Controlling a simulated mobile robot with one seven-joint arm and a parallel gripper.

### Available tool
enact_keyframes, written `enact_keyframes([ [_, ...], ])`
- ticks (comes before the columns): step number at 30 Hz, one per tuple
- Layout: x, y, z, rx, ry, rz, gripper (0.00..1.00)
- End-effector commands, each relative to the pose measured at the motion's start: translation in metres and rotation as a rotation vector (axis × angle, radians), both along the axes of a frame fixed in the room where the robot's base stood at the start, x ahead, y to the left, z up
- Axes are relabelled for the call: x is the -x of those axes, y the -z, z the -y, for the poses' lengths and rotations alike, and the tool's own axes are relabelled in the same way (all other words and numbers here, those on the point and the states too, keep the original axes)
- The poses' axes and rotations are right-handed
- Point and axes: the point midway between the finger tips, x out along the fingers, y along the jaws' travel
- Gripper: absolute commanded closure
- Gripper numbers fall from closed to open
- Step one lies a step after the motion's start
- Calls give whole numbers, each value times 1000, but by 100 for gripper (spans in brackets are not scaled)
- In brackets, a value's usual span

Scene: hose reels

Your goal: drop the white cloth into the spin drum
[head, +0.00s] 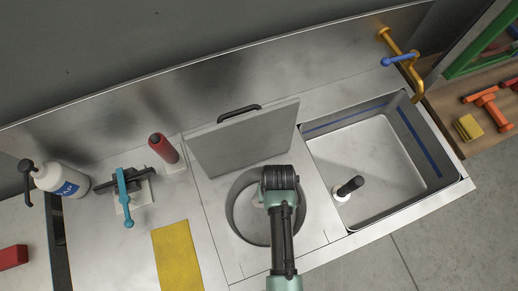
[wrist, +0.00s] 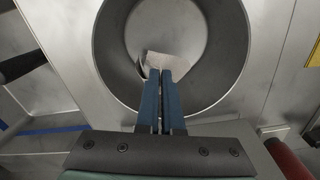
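The spin drum (head: 243,213) is a round metal well in the counter, with its grey lid (head: 243,140) raised behind it. My gripper (head: 279,180) is over the drum's opening in the head view and hides its right part. In the wrist view my gripper's two blue fingers (wrist: 160,74) are close together and point into the drum (wrist: 229,50). The white cloth (wrist: 172,60) shows at the fingertips, pinched between them, inside the outline of the drum's opening. The head view hides the cloth behind my gripper.
A metal basin (head: 425,190) with a black-handled plug (head: 349,187) lies right of the drum.

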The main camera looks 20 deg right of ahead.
Motion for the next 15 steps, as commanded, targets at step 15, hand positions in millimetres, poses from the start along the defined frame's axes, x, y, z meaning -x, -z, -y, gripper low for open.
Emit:
enact_keyframes([
  [15, 0, 52, 0, 0, -1, 1, 100],
])
